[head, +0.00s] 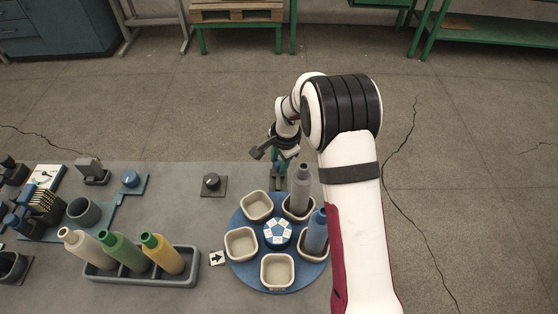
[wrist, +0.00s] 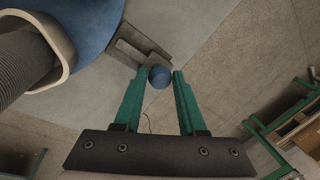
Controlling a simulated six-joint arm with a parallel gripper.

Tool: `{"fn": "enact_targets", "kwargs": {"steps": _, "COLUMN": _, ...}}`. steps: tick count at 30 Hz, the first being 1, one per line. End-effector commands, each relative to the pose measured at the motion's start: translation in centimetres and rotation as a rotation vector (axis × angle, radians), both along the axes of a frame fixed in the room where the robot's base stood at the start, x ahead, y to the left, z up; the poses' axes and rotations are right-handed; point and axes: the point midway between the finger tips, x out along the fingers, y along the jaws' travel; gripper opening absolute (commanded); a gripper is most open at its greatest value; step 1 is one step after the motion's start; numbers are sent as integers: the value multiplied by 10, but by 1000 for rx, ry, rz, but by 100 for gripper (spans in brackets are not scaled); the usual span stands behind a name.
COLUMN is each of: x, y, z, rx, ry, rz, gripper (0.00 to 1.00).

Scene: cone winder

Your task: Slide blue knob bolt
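The blue knob (wrist: 160,77) is a round ball on a dark grey bolt (wrist: 156,63) at the table's edge in the wrist view. My gripper (wrist: 160,73) has two green fingers, which are apart. The knob appears between the fingertips with a thin gap on each side; depth is hard to judge, and I see no clear contact. In the head view, my gripper (head: 278,178) points down behind the turntable, near the far table edge.
A blue turntable (head: 233,220) with several cream cups stands close to my gripper, two holding a grey bottle (head: 301,190) and a blue bottle (head: 316,235). A grey rack (head: 140,275) with three bottles and a dark knob on a plate (head: 211,183) are left.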

Motion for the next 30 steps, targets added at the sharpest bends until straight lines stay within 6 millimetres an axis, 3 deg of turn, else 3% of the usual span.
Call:
{"fn": "enact_targets", "kwargs": {"steps": 1, "x": 0, "y": 0, "z": 0, "rx": 0, "ry": 0, "rz": 0, "gripper": 29}}
{"fn": "enact_targets", "kwargs": {"steps": 6, "x": 0, "y": 0, "z": 0, "rx": 0, "ry": 0, "rz": 0, "gripper": 0}}
{"fn": "enact_targets", "kwargs": {"steps": 30, "x": 0, "y": 0, "z": 1, "rx": 0, "ry": -1, "rz": 0, "gripper": 0}}
